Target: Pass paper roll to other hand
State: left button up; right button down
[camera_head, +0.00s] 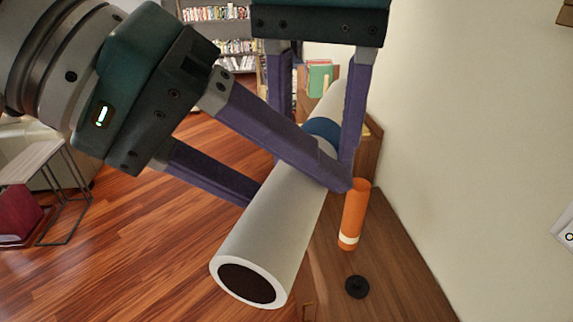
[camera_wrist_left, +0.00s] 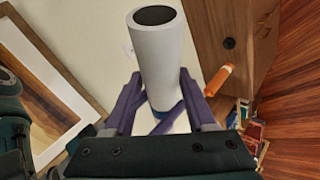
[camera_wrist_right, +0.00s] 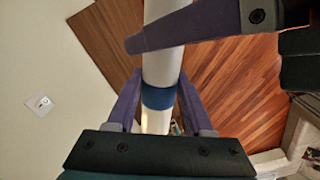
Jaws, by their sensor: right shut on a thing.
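The paper roll (camera_head: 268,225) is a long white tube with a blue band (camera_head: 323,128) and a dark hollow end facing me. My right gripper (camera_head: 320,152) comes down from the top and is shut on the roll around the blue band, as the right wrist view (camera_wrist_right: 160,95) also shows. My left gripper (camera_head: 302,188) comes in from the left, its fingers open on either side of the roll, nearer the hollow end. In the left wrist view the roll (camera_wrist_left: 161,60) stands between the left fingers, with a gap at the left finger.
An orange cylinder with a pale band (camera_head: 354,215) stands on a wooden surface (camera_head: 390,255) below, with a black disc (camera_head: 357,287) near it. A pale wall is on the right. A bookshelf (camera_head: 222,35) is at the back, a small side table (camera_head: 40,165) at the left.

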pick_arm(q)
jog(key=shift+d+r, duration=0.2)
jog(key=shift+r, duration=0.05)
grip_shut()
pick_arm(e)
jog(key=shift+f, duration=0.1)
jog(key=shift+c, duration=1)
grip_release()
pick_arm(q)
jog(key=shift+a+f, duration=0.1)
